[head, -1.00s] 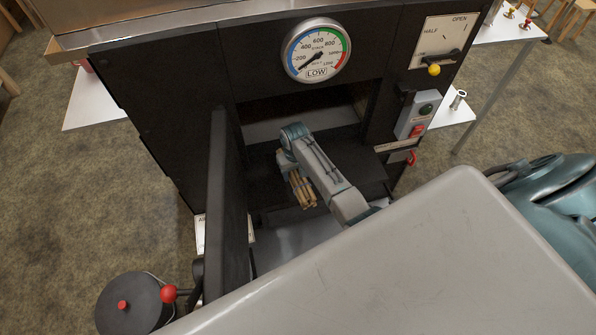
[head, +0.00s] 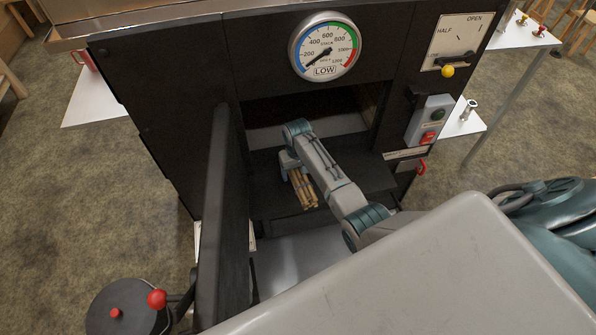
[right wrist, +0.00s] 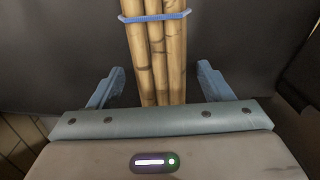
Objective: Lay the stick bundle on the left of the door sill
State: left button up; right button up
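The stick bundle (head: 304,190) is a few tan sticks tied with a blue band. In the head view it is at the left part of the black door sill (head: 362,178), near its front edge, seemingly resting there. In the right wrist view the bundle (right wrist: 155,60) runs between the two blue fingers of my right gripper (right wrist: 158,85), with a gap on each side. The right gripper is open around it; in the head view its fingers are mostly hidden by the wrist. My left gripper is not in view.
The black open door (head: 223,205) stands upright just left of the sill. The firebox opening (head: 300,130) is behind the sill, under a round gauge (head: 326,47). A dark lidded pot (head: 122,312) with a red knob stands at the lower left.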

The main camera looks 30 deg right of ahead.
jog(key=shift+o, duration=0.2)
notch_tip(320, 180, up, 11)
jog(key=shift+t, duration=0.3)
jog(key=s, duration=0.2)
jog(key=s+f, duration=0.1)
jog(key=s, duration=0.1)
jog(key=s+f, duration=0.1)
jog(key=s, duration=0.1)
jog(key=shift+s+f, duration=0.25)
jog(key=shift+s, duration=0.05)
jog(key=s+a+r+n+t, duration=0.1)
jog(key=s+r, duration=0.2)
jog(key=s, duration=0.6)
jog(key=s+r+t, duration=0.1)
jog(key=s+r, duration=0.2)
jog(key=s, duration=0.7)
jog(key=s+a+r+n+t, duration=0.1)
jog(key=s+r, duration=0.2)
jog(key=s, duration=0.6)
notch_tip(320, 180, down, 31)
jog(key=d+g+h, duration=0.1)
jog(key=d, duration=0.2)
jog(key=s+f+g, duration=0.1)
jog(key=s+f, duration=1.6)
jog(key=f, duration=0.1)
jog(key=shift+s+d+f, duration=0.15)
jog(key=shift+d, duration=0.3)
